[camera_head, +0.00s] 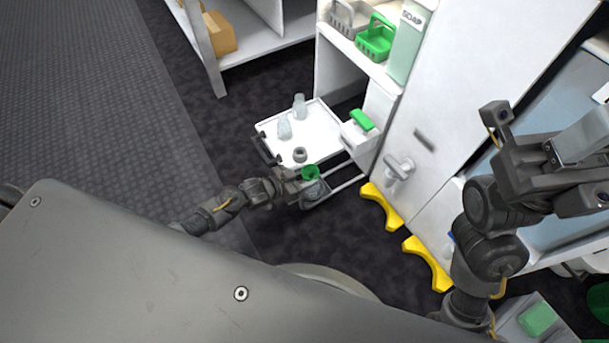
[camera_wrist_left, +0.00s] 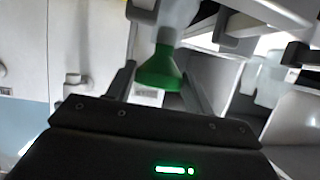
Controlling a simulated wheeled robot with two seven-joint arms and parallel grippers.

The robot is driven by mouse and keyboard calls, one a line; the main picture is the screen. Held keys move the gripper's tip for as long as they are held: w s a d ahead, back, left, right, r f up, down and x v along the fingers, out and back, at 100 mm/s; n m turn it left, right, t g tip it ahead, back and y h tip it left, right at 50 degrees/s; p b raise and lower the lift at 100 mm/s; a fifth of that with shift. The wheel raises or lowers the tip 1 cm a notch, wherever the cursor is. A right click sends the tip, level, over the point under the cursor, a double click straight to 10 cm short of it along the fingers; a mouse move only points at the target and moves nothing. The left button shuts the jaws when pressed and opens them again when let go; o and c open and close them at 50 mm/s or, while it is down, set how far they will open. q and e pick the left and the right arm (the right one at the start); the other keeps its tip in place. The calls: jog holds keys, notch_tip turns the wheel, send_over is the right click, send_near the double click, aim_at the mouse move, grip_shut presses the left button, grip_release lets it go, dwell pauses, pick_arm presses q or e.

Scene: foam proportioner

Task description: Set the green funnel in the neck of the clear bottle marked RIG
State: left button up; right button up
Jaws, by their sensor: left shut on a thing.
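The green funnel (camera_head: 310,172) is at the tray's near edge, and my left gripper (camera_head: 298,182) is shut on it. In the left wrist view the funnel (camera_wrist_left: 160,68) sits between the fingers, narrow end away from the camera. A clear, pale shape (camera_wrist_left: 178,18) adjoins its narrow end; I cannot tell whether the spout is inside it. Two clear bottles, one nearer (camera_head: 285,128) and one farther (camera_head: 299,106), stand on the white tray. No RIG marking is readable.
The white cart tray (camera_head: 322,128) also holds a small grey ring (camera_head: 300,155). A white box with a green top (camera_head: 362,120) is at its right. Shelves with a green basket (camera_head: 375,40) and a soap bottle (camera_head: 405,45) stand behind. Yellow feet (camera_head: 382,206) jut from the cabinet.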

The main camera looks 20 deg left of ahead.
pick_arm(q)
jog(key=shift+f+b, duration=0.45)
jog(key=shift+f, duration=0.2)
jog(key=o, duration=1.1)
jog(key=shift+o, duration=0.2)
